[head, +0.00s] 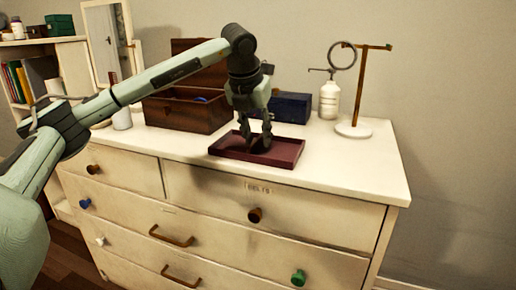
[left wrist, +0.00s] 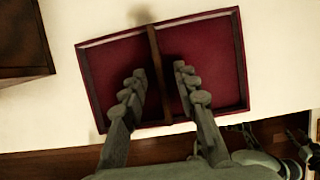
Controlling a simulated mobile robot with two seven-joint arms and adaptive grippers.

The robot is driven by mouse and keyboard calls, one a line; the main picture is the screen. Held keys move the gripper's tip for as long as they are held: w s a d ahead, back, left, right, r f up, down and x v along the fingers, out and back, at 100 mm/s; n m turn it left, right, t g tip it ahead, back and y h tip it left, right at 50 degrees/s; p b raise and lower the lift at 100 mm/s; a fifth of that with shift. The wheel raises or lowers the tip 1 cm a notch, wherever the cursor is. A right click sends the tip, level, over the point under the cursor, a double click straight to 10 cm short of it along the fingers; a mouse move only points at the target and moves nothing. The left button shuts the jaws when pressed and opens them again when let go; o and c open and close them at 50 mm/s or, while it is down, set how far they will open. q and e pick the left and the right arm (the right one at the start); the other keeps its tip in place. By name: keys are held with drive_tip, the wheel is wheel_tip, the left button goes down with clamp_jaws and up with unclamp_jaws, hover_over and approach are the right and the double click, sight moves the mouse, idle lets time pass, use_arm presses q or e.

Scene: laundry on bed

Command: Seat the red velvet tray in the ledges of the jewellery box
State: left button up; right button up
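The red velvet tray (head: 285,155) lies flat on the dresser top near its front edge. In the left wrist view the tray (left wrist: 215,55) shows a dark divider (left wrist: 155,60) across its middle. My left gripper (head: 256,143) points down over the tray. Its fingers (left wrist: 158,78) are apart, one on each side of the divider; I cannot tell whether they touch it. The brown jewellery box (head: 178,115) stands behind and left of the tray, lid raised. Its ledges are not clear to see.
A dark blue box (head: 292,107) stands behind the tray. A white bottle (head: 329,100) and a stand with a white base (head: 353,131) are at the back right. A mirror (head: 108,40) is at the back left. The dresser top right of the tray is clear.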

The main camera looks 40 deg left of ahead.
use_arm(q)
clamp_jaws()
drive_tip(key=shift+r, duration=0.1)
